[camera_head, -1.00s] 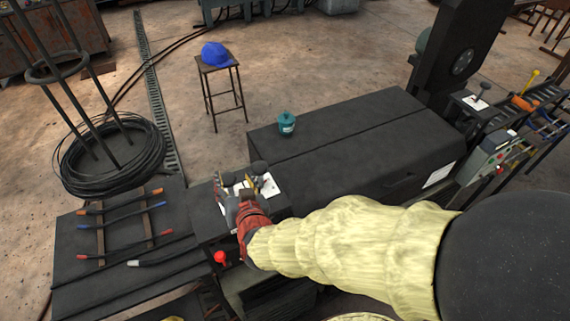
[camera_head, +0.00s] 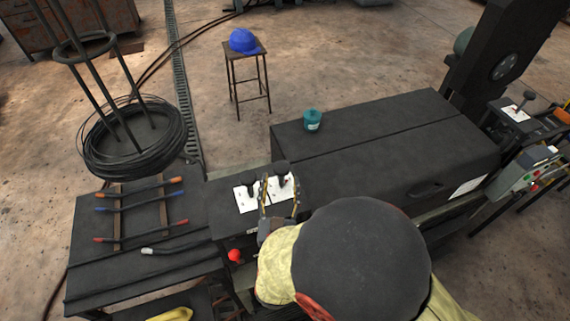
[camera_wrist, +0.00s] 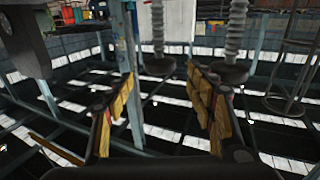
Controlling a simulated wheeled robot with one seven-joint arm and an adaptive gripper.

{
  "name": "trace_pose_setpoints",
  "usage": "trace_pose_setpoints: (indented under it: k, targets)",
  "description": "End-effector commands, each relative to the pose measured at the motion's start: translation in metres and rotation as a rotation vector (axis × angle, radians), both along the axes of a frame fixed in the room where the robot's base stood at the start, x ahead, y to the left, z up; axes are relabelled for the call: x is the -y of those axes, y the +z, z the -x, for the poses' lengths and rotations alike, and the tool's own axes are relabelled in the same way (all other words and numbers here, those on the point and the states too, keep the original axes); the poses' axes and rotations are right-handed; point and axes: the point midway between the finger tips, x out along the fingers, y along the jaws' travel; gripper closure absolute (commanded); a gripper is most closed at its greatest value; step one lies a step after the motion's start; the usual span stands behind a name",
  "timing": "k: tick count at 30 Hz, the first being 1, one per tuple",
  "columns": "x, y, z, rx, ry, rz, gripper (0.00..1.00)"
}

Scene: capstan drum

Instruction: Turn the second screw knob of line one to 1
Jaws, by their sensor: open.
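Two dark screw knobs stand side by side on white plates on a dark block: the left knob (camera_head: 251,188) and the right knob (camera_head: 282,171). My gripper (camera_head: 280,190) is open and empty at the right knob, its fingers to either side in the picture. In the wrist view, my gripper's (camera_wrist: 160,85) yellow-padded fingers are spread. Whether the pads touch a knob, I cannot tell. Scale marks are too small to read.
A red ball-topped lever (camera_head: 234,255) stands just left of my arm. A rack of coloured-tip rods (camera_head: 140,210) lies at left. A teal can (camera_head: 312,119) stands on the long dark cabinet (camera_head: 400,135). A blue cap (camera_head: 243,41) rests on a stool behind.

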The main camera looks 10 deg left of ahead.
Motion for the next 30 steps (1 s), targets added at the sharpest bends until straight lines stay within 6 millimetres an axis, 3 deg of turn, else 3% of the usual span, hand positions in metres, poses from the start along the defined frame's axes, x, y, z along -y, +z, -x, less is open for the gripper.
trace_pose_setpoints:
  k: [6, 12, 24, 30]
  targets:
    - [-0.004, -0.001, -0.035, 0.000, -0.004, -0.002, 0.45]
    - [-0.008, -0.001, -0.057, -0.002, -0.003, 0.000, 0.45]
    - [-0.010, 0.000, -0.064, -0.001, 0.000, 0.000, 0.46]
    - [-0.010, 0.000, -0.064, -0.001, 0.000, 0.000, 0.57]
